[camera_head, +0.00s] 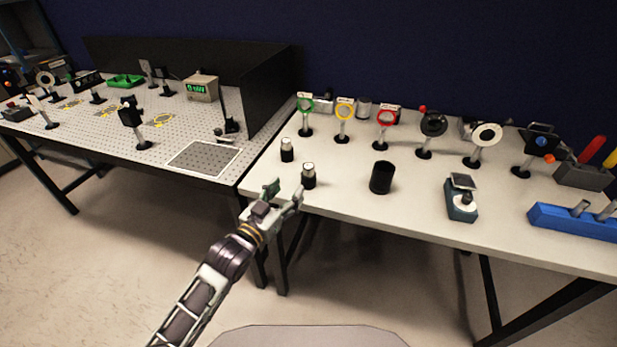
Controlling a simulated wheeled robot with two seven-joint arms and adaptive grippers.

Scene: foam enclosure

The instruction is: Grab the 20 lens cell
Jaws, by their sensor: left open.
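Each has a small pale label on top, too small to read, so I cannot tell which is the 20. My left gripper (284,191) is open and empty at the front left edge of the right table, in front of the lens cells and apart from them. My right gripper is not in view.
Two small capped jars (309,175) (287,149) stand near my left gripper. A black cup (382,177) and a blue device (461,199) stand farther right. A perforated optical table (185,125) with a black screen (268,88) is at left. The table between the jars and posts is mostly clear.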

